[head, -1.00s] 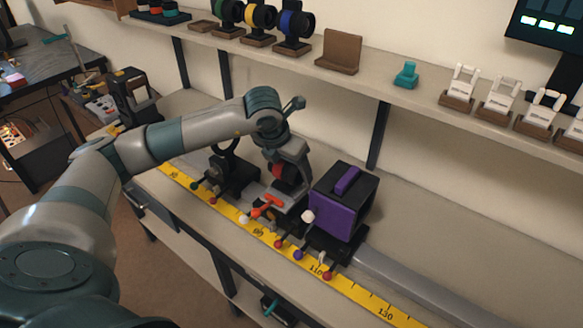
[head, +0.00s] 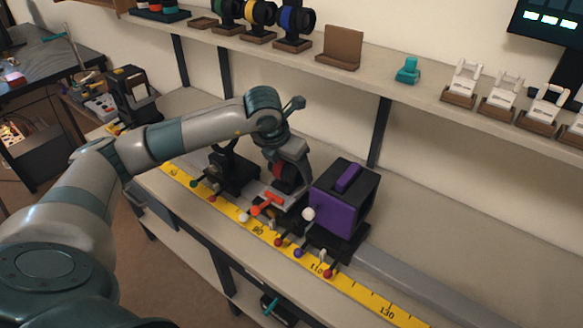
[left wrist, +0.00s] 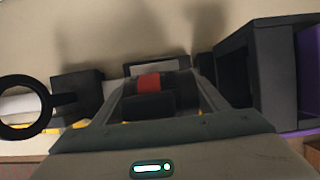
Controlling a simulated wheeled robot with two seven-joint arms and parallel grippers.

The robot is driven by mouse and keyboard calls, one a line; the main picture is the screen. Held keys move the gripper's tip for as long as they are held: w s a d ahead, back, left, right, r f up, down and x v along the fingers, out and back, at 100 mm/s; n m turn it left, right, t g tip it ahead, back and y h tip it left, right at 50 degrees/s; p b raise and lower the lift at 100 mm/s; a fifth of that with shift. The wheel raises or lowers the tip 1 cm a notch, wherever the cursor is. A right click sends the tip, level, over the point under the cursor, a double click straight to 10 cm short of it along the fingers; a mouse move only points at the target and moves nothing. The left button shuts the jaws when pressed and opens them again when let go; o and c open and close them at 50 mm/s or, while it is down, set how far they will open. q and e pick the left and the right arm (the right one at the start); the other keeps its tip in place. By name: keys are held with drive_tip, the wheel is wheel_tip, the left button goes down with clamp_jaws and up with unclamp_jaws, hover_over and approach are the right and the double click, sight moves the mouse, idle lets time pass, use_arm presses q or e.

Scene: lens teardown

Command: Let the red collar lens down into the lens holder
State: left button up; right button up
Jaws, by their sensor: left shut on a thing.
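The red collar lens shows in the left wrist view as a dark cylinder with a red band (left wrist: 149,82) between my fingers. In the head view its red part (head: 279,173) shows under my left wrist. My left gripper (head: 286,186) is shut on the lens, low over the rail between the black ring stand and the purple box. The lens holder is mostly hidden behind the gripper in the head view; I cannot tell whether the lens touches it or how deep it sits. My right gripper is not in view.
A black ring stand (head: 234,171) is close on the left; its ring (left wrist: 24,106) shows in the left wrist view. A purple and black box (head: 343,200) stands close on the right. A yellow scale (head: 350,289) and colored knobs run along the front. The rail at right is clear.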

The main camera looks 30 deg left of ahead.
use_arm(q)
drive_tip(key=shift+a+f+b, duration=0.25)
drive_tip(key=shift+f+b, duration=0.15)
drive_tip(key=shift+f, duration=0.05)
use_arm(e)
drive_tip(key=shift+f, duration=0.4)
